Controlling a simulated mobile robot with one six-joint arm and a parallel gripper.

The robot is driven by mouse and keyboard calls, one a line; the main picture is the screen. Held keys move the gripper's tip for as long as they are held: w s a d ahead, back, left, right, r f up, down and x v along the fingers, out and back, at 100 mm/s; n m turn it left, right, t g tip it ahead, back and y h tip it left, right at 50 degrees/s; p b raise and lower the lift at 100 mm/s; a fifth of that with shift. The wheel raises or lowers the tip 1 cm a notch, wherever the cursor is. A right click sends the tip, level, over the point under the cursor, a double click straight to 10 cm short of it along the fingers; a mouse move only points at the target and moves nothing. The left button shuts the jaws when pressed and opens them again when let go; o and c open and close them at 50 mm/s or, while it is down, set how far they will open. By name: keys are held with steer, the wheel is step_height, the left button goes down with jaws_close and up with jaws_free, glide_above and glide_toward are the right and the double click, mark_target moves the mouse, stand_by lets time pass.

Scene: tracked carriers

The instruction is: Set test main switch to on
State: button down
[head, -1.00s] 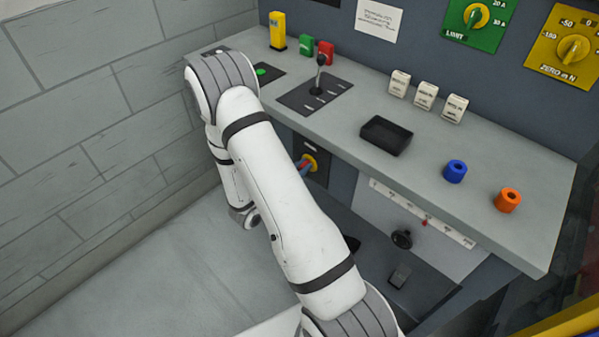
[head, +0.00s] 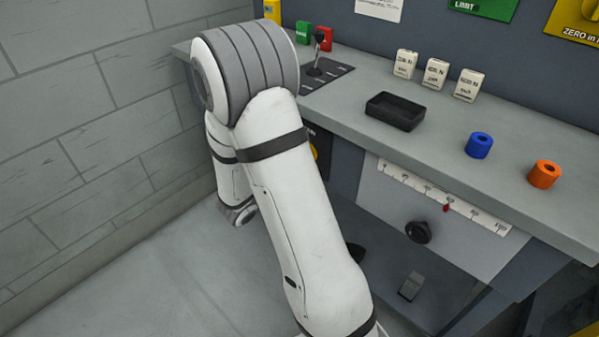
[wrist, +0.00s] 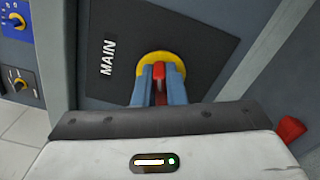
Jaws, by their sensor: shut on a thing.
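The main switch is in the wrist view: a yellow disc (wrist: 178,58) with a red handle (wrist: 158,72) on a dark plate (wrist: 125,35) marked MAIN. The lettering runs upward in that view. The handle lies roughly along the line of my fingers. My gripper (wrist: 157,77) is shut on the red handle, with one blue-grey finger on each side. In the head view, my arm hides the gripper and most of the switch; only a sliver of yellow (head: 315,152) shows beside the arm under the bench.
Above is a grey bench (head: 540,205) with a lever (head: 317,55), a black tray (head: 395,111), a blue ring (head: 479,145) and an orange ring (head: 544,174). A block wall (head: 90,120) stands left. A black knob (head: 418,232) sits below the bench.

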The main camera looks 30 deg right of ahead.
steer(key=m+b, duration=0.1)
steer(key=b, duration=0.1)
steer(key=f+m+b, duration=0.1)
steer(key=m+b, duration=0.1)
steer(key=b, duration=0.1)
steer(key=shift+s+d+m+b, duration=0.1)
steer(key=shift+s+m+b, duration=0.05)
steer(key=shift+m+b, duration=0.15)
steer(key=shift+r+m+b, duration=0.1)
steer(key=shift+m+b, duration=0.4)
steer(key=shift+b, duration=0.2)
steer(key=shift+r, duration=0.1)
steer(key=c, duration=1.5)
jaws_free()
steer(key=p+v, duration=0.1)
steer(key=v, duration=0.6)
steer(key=shift+s+a, duration=0.1)
steer(key=shift+a, duration=0.3)
